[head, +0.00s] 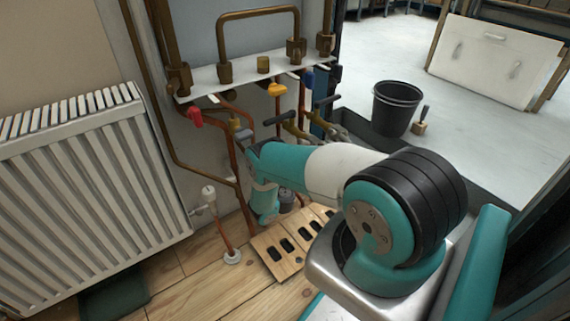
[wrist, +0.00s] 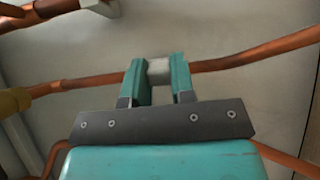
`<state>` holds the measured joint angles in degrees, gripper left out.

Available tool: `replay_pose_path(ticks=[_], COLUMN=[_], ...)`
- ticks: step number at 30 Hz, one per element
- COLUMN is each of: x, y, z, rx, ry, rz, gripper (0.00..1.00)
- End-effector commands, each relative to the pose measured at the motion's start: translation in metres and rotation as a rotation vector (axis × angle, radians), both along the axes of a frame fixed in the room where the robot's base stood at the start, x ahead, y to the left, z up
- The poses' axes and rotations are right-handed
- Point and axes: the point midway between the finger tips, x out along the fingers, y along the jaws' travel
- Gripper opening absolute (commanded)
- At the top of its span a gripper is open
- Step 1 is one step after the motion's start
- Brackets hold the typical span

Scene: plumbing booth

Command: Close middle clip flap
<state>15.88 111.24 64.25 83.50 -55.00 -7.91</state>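In the wrist view, a small pale grey clip (wrist: 159,68) sits on a copper pipe (wrist: 225,63) that runs across the picture. My gripper (wrist: 159,76) has its two teal fingers on either side of the clip, and they appear to touch it. The clip fills the gap between the fingers. Its flap cannot be made out, and its lower part is hidden by the gripper. In the head view, my arm reaches left to the copper pipes below the white manifold rail (head: 240,76). The fingers and the clip cannot be made out clearly there.
A white radiator (head: 75,190) is at left. A slotted wooden board (head: 277,250) lies on the floor below. A black bucket (head: 397,106) stands behind, on open floor.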

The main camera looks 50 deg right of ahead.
Motion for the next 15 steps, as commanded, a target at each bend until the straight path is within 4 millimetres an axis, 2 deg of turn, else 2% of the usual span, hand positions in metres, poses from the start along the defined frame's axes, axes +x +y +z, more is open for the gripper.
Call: replay_pose_path(ticks=[6,15], x=[-0.0004,0.0021], y=[-0.0022,-0.0092], z=[0.0005,-0.0008], rx=[0.0,0.002], ry=[0.001,0.001], rz=[0.024,0.221], gripper=[0.0,0.0])
